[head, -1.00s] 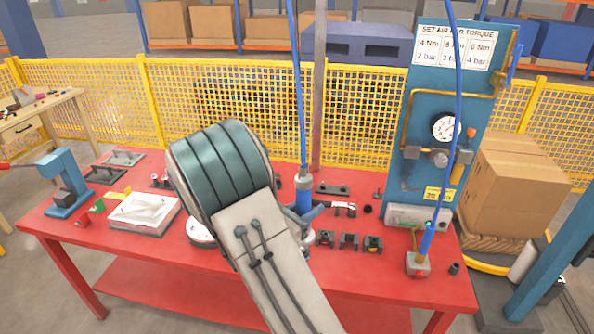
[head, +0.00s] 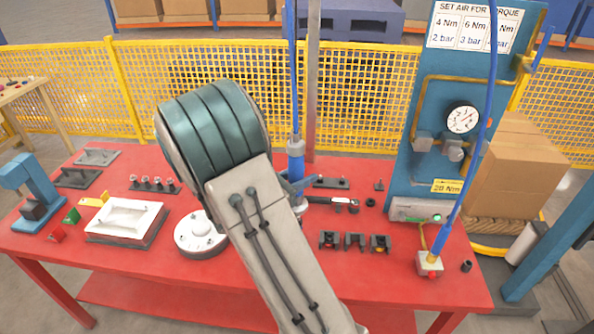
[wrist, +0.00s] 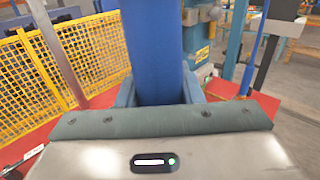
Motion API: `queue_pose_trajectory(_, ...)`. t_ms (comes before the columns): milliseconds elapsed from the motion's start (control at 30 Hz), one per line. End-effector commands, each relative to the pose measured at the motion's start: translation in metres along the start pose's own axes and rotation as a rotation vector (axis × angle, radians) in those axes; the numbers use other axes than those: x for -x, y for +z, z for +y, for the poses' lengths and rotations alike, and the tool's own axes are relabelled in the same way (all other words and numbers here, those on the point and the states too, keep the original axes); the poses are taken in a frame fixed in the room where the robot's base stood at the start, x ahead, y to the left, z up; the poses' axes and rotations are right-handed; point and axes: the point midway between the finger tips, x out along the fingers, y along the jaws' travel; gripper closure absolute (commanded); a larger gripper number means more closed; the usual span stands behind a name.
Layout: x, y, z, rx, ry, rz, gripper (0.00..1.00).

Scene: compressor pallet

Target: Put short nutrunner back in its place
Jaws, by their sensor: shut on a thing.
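A blue nutrunner (head: 297,168) hangs upright on a blue hose in the head view, just right of my arm's big teal joint. My gripper (head: 290,186) is shut on it, mostly hidden behind my arm. In the wrist view the blue nutrunner (wrist: 154,50) rises between the two blue jaws of my gripper (wrist: 158,92). Its lower end is hidden in the wrist view. A second, slim blue tool (head: 448,225) with its own hose stands tilted in a small grey block (head: 429,264) at the table's right.
The red table (head: 265,285) carries a white tray (head: 125,220), a round white part (head: 200,233), three black holders (head: 354,242) and small tools. A blue gauge panel (head: 440,110) stands at right. A grey post (head: 313,80) and yellow fence (head: 210,95) are behind.

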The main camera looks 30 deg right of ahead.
Motion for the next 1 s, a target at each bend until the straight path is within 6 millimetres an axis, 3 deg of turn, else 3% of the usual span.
queue_pose_trajectory(333,0.001,0.002,0.0,-0.002,0.001,-0.002,1.0)
queue_pose_trajectory(1000,0.001,-0.04,0.0,-0.002,0.0,-0.002,1.0)
